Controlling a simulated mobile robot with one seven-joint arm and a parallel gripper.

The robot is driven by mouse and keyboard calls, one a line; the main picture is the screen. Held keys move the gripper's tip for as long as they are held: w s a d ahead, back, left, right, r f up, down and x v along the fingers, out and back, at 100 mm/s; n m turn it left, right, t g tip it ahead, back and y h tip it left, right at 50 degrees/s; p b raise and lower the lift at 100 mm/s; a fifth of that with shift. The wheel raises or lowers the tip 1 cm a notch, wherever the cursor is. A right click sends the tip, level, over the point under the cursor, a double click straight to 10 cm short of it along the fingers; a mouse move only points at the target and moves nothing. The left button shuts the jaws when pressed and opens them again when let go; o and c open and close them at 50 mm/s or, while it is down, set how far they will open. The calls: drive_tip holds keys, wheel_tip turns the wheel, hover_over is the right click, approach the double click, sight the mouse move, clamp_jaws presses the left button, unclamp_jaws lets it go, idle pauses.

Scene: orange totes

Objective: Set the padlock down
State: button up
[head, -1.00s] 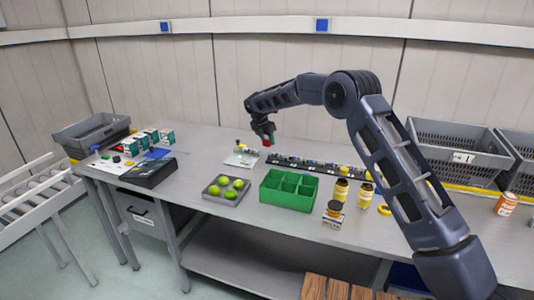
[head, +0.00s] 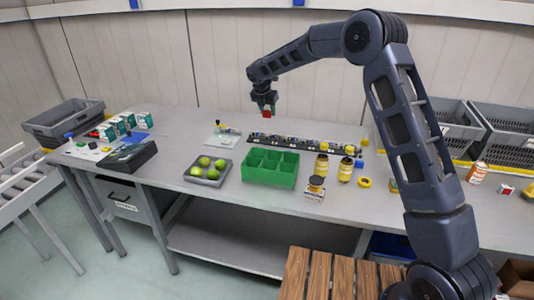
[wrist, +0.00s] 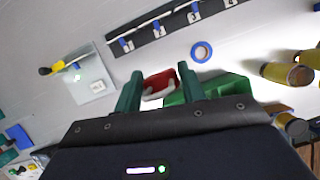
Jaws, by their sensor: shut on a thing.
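The padlock (wrist: 160,82) is red with a pale shackle. It sits between the two green fingers of my gripper (wrist: 160,88), which is shut on it, in the wrist view. In the head view my gripper (head: 265,106) holds the padlock (head: 266,113) above the back of the workbench (head: 205,135). It hangs above and behind the left part of the black numbered strip, clear of the bench. The fingers partly hide the padlock's sides.
The black strip (head: 310,145) holds several small items. In front stand a green divided box (head: 270,181), a grey tray of green fruit (head: 207,182) and yellow jars (head: 321,166). A pale plate (head: 222,141) lies left. Bare bench shows behind the strip.

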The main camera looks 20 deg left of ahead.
wheel_tip(320, 180, down, 20)
drive_tip(key=shift+r, duration=0.15)
idle(0.5)
drive_tip(key=o, duration=1)
drive_tip(key=v, duration=1.2)
drive_tip(key=shift+d+r, duration=0.1)
